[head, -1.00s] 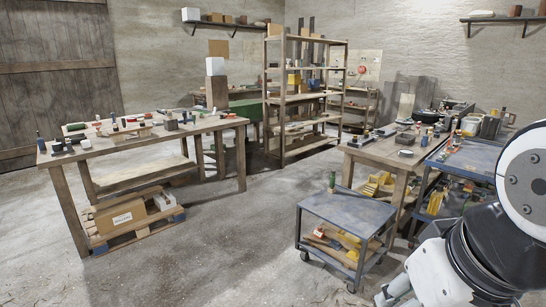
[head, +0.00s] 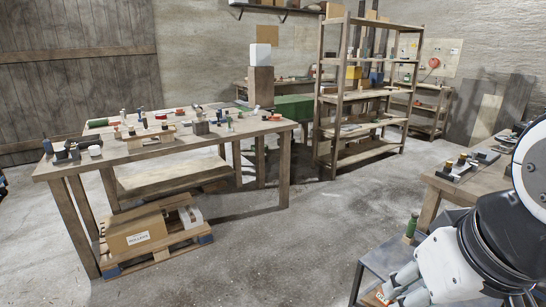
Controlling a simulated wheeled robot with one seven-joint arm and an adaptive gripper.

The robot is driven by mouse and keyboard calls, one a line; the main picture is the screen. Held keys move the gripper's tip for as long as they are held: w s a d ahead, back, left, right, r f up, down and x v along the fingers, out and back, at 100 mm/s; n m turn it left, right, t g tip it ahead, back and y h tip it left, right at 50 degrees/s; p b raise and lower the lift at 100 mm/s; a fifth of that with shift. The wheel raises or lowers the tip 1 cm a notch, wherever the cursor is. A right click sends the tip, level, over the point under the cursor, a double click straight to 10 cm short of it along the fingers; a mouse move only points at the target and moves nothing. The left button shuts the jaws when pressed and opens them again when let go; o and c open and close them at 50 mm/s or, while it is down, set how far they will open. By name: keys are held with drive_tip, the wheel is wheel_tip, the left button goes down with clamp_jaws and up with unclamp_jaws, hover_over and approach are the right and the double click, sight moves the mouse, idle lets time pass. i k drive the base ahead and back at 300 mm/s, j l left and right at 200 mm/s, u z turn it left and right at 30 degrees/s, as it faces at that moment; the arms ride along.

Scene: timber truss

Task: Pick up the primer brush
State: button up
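I cannot make out the primer brush for certain; the small items on the benches are too small to tell apart. Several small tools and pots lie on the long wooden workbench (head: 235,130) at the left. My gripper (head: 397,288) is at the lower right edge of the head view, in front of a low grey cart (head: 376,262). Its light fingers show in part, but whether they are open or shut is unclear. I see nothing held between them.
A pallet with a cardboard box (head: 136,229) sits under the workbench. A wooden shelf rack (head: 334,100) stands behind. Another bench (head: 462,185) is at the right, and a green bottle (head: 411,226) stands on the cart. The concrete floor (head: 300,235) between is clear.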

sight(473, 159)
drive_tip(key=i+j+u, duration=0.2)
drive_tip(key=i+u, duration=0.25)
drive_tip(key=i, duration=0.5)
drive_tip(key=i+l+u, duration=0.15)
drive_tip(key=i+u, duration=0.3)
drive_tip(key=i, duration=0.5)
drive_tip(key=i+l+z, duration=0.15)
drive_tip(key=i+z, duration=0.3)
drive_tip(key=i, duration=0.2)
drive_tip(key=i+z, duration=0.5)
drive_tip(key=i+j+z, duration=0.45)
drive_tip(key=i, duration=0.25)
drive_tip(key=i+l+z, duration=0.2)
drive_tip(key=i+z, duration=0.25)
drive_tip(key=i, duration=0.2)
drive_tip(key=i+z, duration=0.5)
drive_tip(key=i, duration=0.2)
drive_tip(key=i+j+z, duration=0.3)
drive_tip(key=i+z, duration=0.15)
drive_tip(key=i, duration=0.2)
drive_tip(key=i+z, duration=0.4)
drive_tip(key=i+j+z, duration=0.1)
drive_tip(key=i+z, duration=0.3)
drive_tip(key=i+j+z, duration=0.25)
drive_tip(key=z, duration=0.2)
drive_tip(key=i, duration=0.1)
